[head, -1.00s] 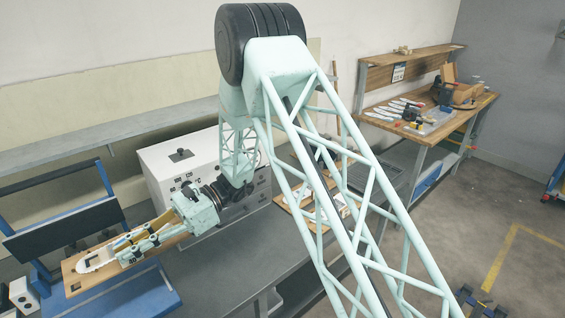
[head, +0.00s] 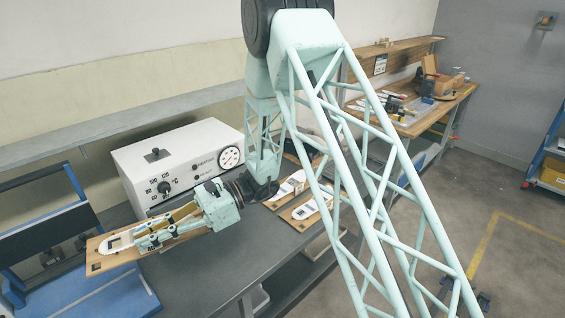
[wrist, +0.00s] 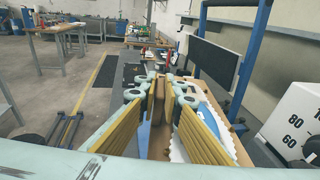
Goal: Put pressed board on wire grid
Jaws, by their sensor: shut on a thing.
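The pressed board (head: 97,267) is a flat wooden board with a white insole shape on it. It hangs at the lower left of the head view, its left end near the blue press. My gripper (head: 142,241) is shut on it from the right, above the grey bench. In the wrist view the yellow-padded fingers of my gripper (wrist: 158,95) close around a brown upright piece, and the board (wrist: 209,103) with its white edge shows behind and below them. I cannot make out the wire grid clearly; my arm's lattice covers much of the area right of the bench.
A white control box (head: 180,160) with dials stands behind the board. The blue press frame (head: 90,290) has a black pad. Two boards with white insoles (head: 305,210) lie on the grey bench (head: 230,275) beside my arm. A wooden workbench (head: 420,120) stands at the far right.

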